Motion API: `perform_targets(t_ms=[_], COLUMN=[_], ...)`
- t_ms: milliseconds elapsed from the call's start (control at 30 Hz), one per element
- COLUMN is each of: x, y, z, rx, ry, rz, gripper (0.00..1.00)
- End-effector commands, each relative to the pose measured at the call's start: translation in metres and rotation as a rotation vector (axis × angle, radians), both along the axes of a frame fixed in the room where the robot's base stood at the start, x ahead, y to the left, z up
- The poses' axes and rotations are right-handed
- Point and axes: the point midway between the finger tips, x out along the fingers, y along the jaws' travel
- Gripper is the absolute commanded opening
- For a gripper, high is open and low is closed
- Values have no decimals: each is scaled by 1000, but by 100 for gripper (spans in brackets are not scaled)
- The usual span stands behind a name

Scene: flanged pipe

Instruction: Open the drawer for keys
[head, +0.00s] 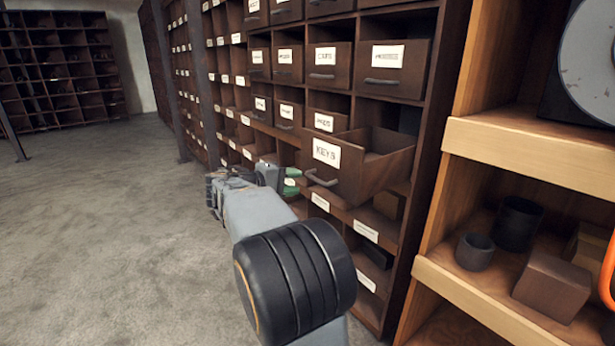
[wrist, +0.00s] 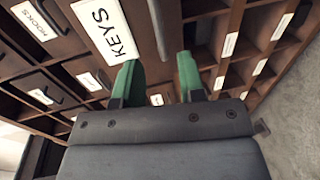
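The dark wooden drawer labelled KEYS (head: 348,165) is pulled partway out of the cabinet, and its open top shows. Its curved metal handle (head: 321,179) is on the front, below the white label (head: 326,152). My gripper (head: 291,183) is just left of the handle in the head view, partly hidden by my own arm. In the wrist view its two green fingers (wrist: 158,75) are apart with nothing between their pads. The handle (wrist: 160,28) lies ahead of the gap between the fingertips, and I see no contact. The KEYS label (wrist: 104,30) shows at the upper left there.
Other labelled drawers (head: 394,73) and open cubbies surround the KEYS drawer. A lighter wood shelf (head: 520,150) with cups and a block (head: 552,287) stands to the right. Concrete floor (head: 110,240) to the left is clear.

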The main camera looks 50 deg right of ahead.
Motion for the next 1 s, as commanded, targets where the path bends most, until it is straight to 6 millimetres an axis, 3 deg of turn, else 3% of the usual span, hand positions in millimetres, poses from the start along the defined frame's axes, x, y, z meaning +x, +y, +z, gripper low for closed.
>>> perform_targets(t_ms=[200, 400, 1000], x=[8, 11, 11], y=[36, 54, 58], z=[9, 12, 12], rx=[0, 0, 0], ry=[0, 0, 0], rz=[2, 1, -1], gripper=[37, 37, 37])
